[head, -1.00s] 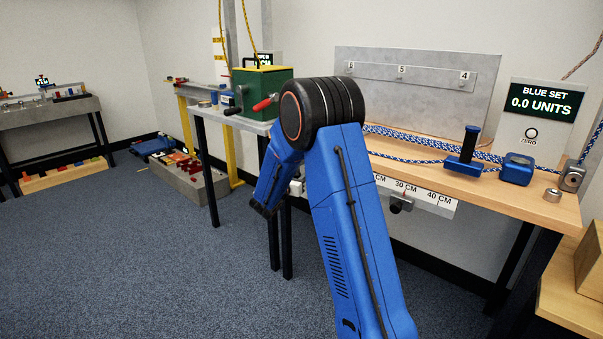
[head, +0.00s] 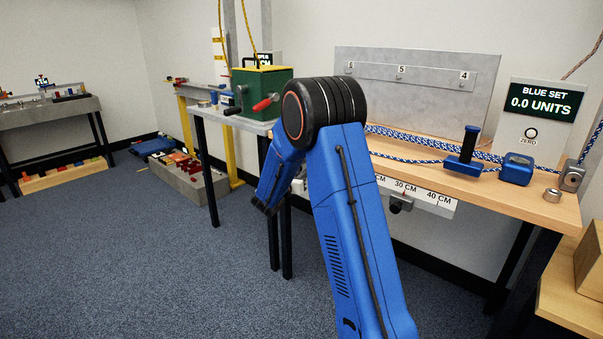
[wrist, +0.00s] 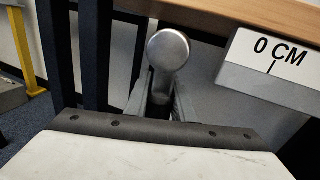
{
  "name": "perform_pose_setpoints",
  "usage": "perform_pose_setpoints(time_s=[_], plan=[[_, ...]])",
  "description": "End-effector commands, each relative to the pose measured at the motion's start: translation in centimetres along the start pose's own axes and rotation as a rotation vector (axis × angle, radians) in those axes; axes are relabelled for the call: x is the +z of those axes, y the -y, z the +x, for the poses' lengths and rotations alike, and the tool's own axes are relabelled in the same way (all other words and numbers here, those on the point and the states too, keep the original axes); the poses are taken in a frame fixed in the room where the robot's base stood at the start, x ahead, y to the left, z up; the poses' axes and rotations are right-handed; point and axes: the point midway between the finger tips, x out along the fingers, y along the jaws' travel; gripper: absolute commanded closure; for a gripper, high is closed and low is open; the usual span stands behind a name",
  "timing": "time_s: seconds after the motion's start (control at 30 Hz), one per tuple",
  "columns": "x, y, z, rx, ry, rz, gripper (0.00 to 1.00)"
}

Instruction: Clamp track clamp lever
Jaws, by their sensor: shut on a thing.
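A grey metal lever with a rounded end (wrist: 168,50) is in the middle of the wrist view, just left of the "0 CM" end of the scale (wrist: 272,55). My gripper (wrist: 163,98) is around the lever, its two grey fingers shut on it from both sides. The lever's lower part and its mount are hidden by my fingers and the pale gripper body. In the head view my blue arm reaches down beside the bench's left end and hides the lever and my fingertips.
The wooden bench (head: 540,195) bears blue rope, a blue-handled post (head: 466,150) and a blue block (head: 516,169). Its front scale (head: 430,194) carries a dark-knobbed slider (head: 400,204) near 30 cm. A green box (head: 262,92) stands on the table behind. The floor at left is open.

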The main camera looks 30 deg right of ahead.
Motion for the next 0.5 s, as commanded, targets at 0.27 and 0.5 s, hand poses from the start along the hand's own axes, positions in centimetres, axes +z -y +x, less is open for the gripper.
perform_pose_setpoints(time_s=[0.27,0.5], plan=[[-0.1,1.0,-0.3,0.001,-0.044,-0.165,1.00],[0.0,1.9,-0.5,0.002,-0.086,-0.321,1.00]])
